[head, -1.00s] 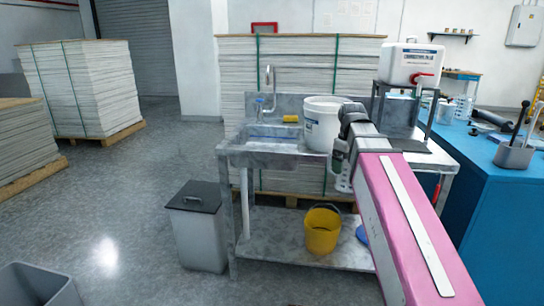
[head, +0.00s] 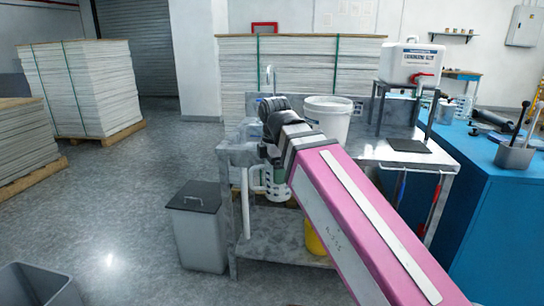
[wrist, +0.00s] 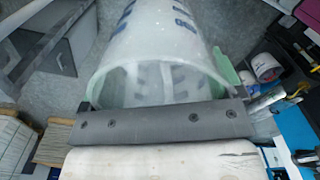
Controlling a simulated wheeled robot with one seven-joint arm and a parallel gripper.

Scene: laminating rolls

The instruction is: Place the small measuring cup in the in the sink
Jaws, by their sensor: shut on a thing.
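The measuring cup (wrist: 158,45) is translucent with blue markings, and its open rim faces the wrist camera. In the head view the cup (head: 277,184) hangs below the end of my arm, with its handle to the left. My gripper (head: 274,166) is shut on the cup and holds it in front of the sink bench. The metal sink (head: 233,156) is mostly hidden behind my arm; only its left rim and part of its front show. The faucet (head: 270,75) rises behind it.
A white bucket (head: 330,116) stands on the bench right of the sink. A yellow bucket (head: 315,240) on the lower shelf is partly hidden by my arm. A grey bin (head: 199,235) stands left of the bench. A blue counter (head: 510,190) is at the right.

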